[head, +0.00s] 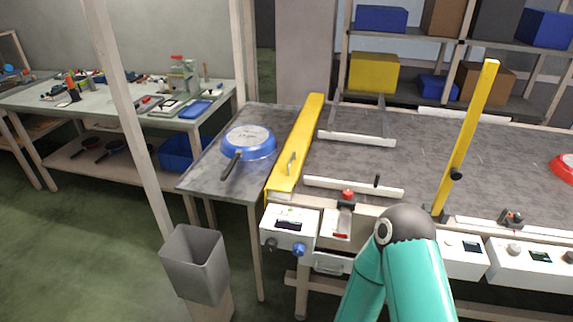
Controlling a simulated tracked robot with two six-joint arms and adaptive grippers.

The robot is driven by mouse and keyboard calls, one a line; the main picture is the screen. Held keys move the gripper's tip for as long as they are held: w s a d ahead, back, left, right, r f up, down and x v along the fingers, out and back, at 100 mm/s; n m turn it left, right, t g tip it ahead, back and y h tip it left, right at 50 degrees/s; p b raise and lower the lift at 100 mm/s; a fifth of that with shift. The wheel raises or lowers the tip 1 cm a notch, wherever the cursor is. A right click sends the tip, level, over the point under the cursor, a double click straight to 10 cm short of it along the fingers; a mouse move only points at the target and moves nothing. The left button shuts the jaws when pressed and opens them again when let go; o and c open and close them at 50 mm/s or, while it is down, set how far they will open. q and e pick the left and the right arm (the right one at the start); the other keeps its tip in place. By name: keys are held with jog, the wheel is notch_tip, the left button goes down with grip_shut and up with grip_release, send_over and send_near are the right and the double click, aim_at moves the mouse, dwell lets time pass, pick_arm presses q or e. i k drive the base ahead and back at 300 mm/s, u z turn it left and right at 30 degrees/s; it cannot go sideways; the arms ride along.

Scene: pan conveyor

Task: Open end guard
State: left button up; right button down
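A long yellow guard (310,119) stands across the left end of the grey conveyor, between the belt and the side table. It has a small pale handle (291,163) near its front end. It appears closed, lying along the belt end. Neither gripper is in view. Only a teal arm of mine with a dark joint shows at the bottom right, in front of the conveyor's front edge.
A blue pan (249,142) lies upside down on the side table (222,187). A yellow post (466,140) rises over the belt (400,163). A red pan (565,168) is at the far right. Control boxes (289,227) line the front. A grey bin (195,264) stands front left.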

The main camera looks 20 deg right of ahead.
aim_at(288, 173)
jog(key=z, duration=0.15)
jog(key=i, duration=0.9)
jog(key=u, duration=0.05)
